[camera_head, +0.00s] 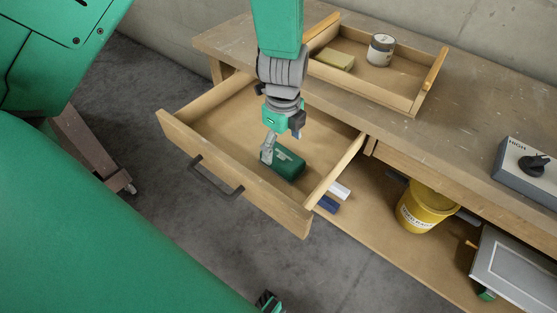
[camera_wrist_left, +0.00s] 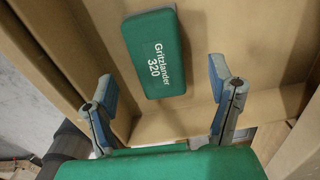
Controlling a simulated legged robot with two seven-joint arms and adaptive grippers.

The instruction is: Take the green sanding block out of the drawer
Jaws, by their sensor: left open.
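The green sanding block (camera_head: 288,163) lies on the floor of the open wooden drawer (camera_head: 183,133), toward its front right. In the left wrist view the block (camera_wrist_left: 155,52) shows white lettering "Gritzlander 320". My left gripper (camera_head: 281,146) is inside the drawer space, just above and beside the block. In the wrist view its two fingers (camera_wrist_left: 162,82) are spread open, with the block ahead between them and nothing gripped. A small green and dark part at the bottom edge of the head view may be my right gripper; its jaws cannot be made out.
The drawer's side walls and its front with a dark handle (camera_head: 215,176) surround the gripper. On the bench (camera_head: 350,101), a tray (camera_head: 401,101) holds a jar (camera_head: 380,50) and a yellowish block (camera_head: 336,59). A yellow bucket (camera_head: 424,208) stands on the shelf below.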

